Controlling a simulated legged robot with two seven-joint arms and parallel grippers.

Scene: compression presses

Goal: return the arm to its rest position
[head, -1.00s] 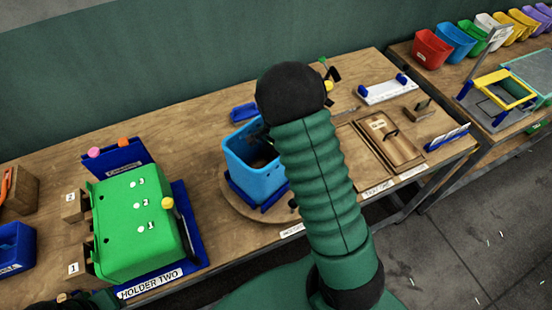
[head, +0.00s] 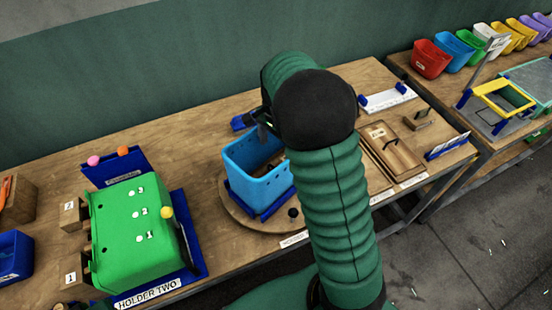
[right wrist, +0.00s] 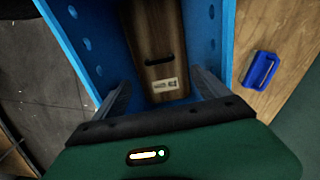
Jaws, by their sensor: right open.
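My right arm (head: 340,210) rises through the middle of the head view, its black joint in front of the bench. My right gripper (head: 264,127) is partly hidden behind that joint, at the upper right of the blue bin (head: 258,182). In the right wrist view its two fingers (right wrist: 162,82) are spread apart with nothing between them. They point into the blue bin (right wrist: 77,45), where a brown wooden block (right wrist: 155,60) with a dark slot and a label lies beyond the fingertips. My left gripper is not seen.
The blue bin stands on a round wooden board (head: 237,212). A green box (head: 130,235) in a blue holder is to the left. A wooden tray with a lid (head: 392,148) lies to the right. Coloured bins (head: 431,58) line the far bench.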

